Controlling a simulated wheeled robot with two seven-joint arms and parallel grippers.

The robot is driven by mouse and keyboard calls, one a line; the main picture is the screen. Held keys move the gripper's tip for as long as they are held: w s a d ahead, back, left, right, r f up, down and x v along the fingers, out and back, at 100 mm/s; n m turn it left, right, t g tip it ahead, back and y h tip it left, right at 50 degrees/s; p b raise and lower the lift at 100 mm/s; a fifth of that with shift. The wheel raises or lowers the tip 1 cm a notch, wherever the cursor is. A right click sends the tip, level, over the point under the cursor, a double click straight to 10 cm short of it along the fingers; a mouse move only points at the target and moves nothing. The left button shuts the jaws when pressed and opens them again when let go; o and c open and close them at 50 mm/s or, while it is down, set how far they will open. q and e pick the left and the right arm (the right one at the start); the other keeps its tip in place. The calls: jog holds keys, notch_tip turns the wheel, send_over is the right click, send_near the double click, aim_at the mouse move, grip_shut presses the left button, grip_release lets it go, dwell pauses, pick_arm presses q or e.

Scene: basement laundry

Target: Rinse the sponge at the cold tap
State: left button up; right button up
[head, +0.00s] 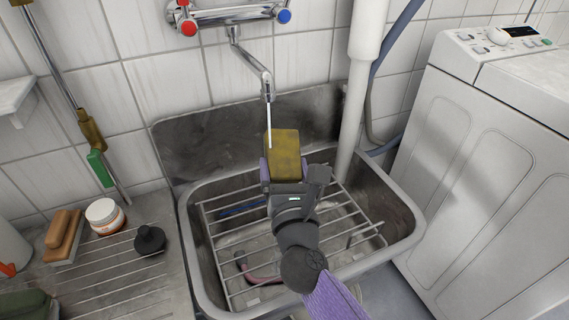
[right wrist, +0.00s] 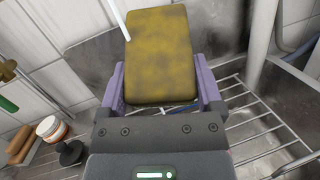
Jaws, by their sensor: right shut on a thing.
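My right gripper (head: 284,172) is shut on a yellow-brown sponge (head: 285,152) and holds it above the sink, under the spout (head: 267,90). In the right wrist view the sponge (right wrist: 160,55) sits between the purple fingers and has darker patches. A thin white stream of water (head: 269,120) runs from the spout and ends at the sponge's upper left edge. The cold tap's blue knob (head: 284,16) is at the right end of the wall mixer, with a red knob (head: 189,28) at its left. My left gripper is out of view.
A wire rack (head: 228,210) lies across the metal sink (head: 405,215), with a blue and a reddish item below it. A drainpipe (head: 355,115) stands right of the spout, before a white washing machine (head: 490,170). A brush (head: 63,235), jar (head: 105,215) and black plug (head: 149,240) sit left.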

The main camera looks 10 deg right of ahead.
jog(key=shift+w+d, duration=0.35)
jog(key=shift+d, duration=0.15)
jog(key=shift+s+a, duration=0.4)
jog(key=shift+a, duration=0.1)
jog(key=shift+w+d, duration=0.1)
jog(key=shift+w+d+p, duration=0.3)
jog(key=shift+d, duration=0.1)
